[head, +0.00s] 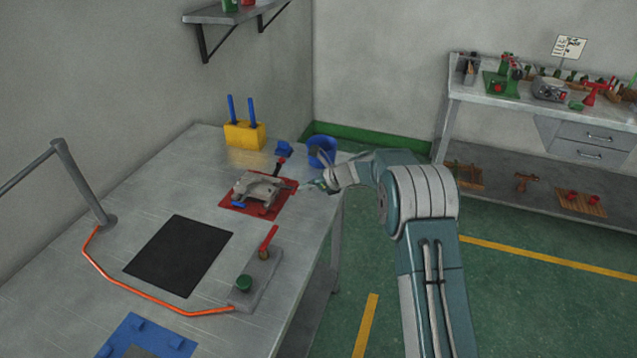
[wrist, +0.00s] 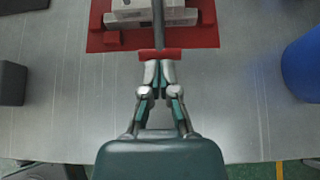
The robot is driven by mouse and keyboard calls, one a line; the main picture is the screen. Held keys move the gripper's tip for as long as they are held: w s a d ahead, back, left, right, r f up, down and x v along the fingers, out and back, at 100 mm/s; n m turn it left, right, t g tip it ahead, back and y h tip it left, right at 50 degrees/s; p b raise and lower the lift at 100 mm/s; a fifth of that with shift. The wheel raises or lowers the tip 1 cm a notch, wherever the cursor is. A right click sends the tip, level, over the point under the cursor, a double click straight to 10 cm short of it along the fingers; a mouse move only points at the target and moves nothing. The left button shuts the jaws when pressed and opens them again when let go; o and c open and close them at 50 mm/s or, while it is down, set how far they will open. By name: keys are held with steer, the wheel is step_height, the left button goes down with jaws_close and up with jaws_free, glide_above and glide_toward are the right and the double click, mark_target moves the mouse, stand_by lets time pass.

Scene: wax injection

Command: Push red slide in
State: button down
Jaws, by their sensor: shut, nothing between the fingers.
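In the wrist view the red slide (wrist: 160,55) is a short red crossbar on the end of a grey rod that runs up to a pale metal mould (wrist: 152,14). The mould sits on a red base plate (wrist: 103,41). My gripper (wrist: 158,64) is shut and empty. Its fingertips are right at the near side of the crossbar; I cannot tell whether they touch it. In the head view my gripper (head: 312,187) is at the right side of the mould (head: 260,190) on its red plate (head: 232,206). The red crossbar is hard to make out there.
A blue round container (head: 321,152) stands behind my gripper, to the right in the wrist view. A yellow block with blue handles (head: 245,134) stands at the back. A black mat (head: 180,255) and a panel with a red lever (head: 268,238) lie nearer on the table.

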mark_target(290, 187)
steer(key=shift+w+a+f, duration=0.15)
steer(key=shift+a+f, duration=0.15)
steer(key=shift+a, duration=0.1)
steer(key=a, duration=0.1)
steer(key=w+a, duration=0.1)
steer(key=shift+a, duration=0.3)
steer(key=v, duration=1.4)
